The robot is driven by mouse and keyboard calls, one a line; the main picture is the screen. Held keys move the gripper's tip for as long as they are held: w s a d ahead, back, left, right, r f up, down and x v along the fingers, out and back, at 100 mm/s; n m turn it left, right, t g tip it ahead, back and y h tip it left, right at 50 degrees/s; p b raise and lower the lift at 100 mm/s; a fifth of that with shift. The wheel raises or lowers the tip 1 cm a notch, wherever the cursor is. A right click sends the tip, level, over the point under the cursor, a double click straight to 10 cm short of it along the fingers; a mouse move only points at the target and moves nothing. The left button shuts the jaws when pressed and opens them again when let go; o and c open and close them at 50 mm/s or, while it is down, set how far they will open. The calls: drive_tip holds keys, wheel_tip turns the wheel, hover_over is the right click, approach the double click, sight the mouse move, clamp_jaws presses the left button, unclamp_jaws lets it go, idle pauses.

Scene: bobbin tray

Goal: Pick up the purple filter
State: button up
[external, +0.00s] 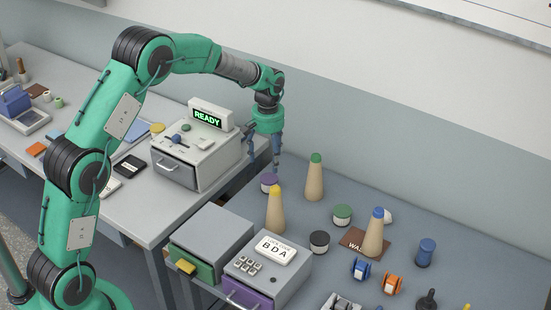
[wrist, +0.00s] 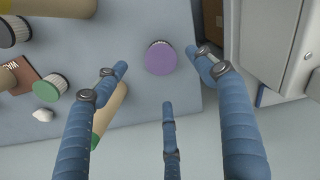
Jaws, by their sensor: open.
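The purple filter (external: 269,183) is a short round piece with a purple top and pale side. It stands near the back left of the grey table, behind the yellow-tipped cone. In the wrist view the purple filter (wrist: 160,58) lies between and beyond the spread fingers, close to a table edge. My gripper (external: 264,155) is open and empty above it, fingers pointing down. In the wrist view my gripper (wrist: 158,76) shows three blue fingers, apart from the filter.
Tan cones with yellow (external: 275,210), green (external: 315,178) and blue (external: 375,232) tips stand nearby. A green filter (external: 342,214) and black filter (external: 319,241) stand to the right. The READY machine (external: 198,155) is close on the left. Drawer boxes (external: 268,268) stand in front.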

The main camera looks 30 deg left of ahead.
sight(269, 178)
drive_tip(key=shift+f+b, duration=0.35)
drive_tip(key=shift+f, duration=2.2)
drive_tip(key=shift+f, duration=0.1)
drive_tip(key=shift+w+f+b, duration=0.15)
drive_tip(key=shift+f+b, duration=0.6)
drive_tip(key=shift+f, duration=1.75)
drive_tip(key=c, duration=1.3)
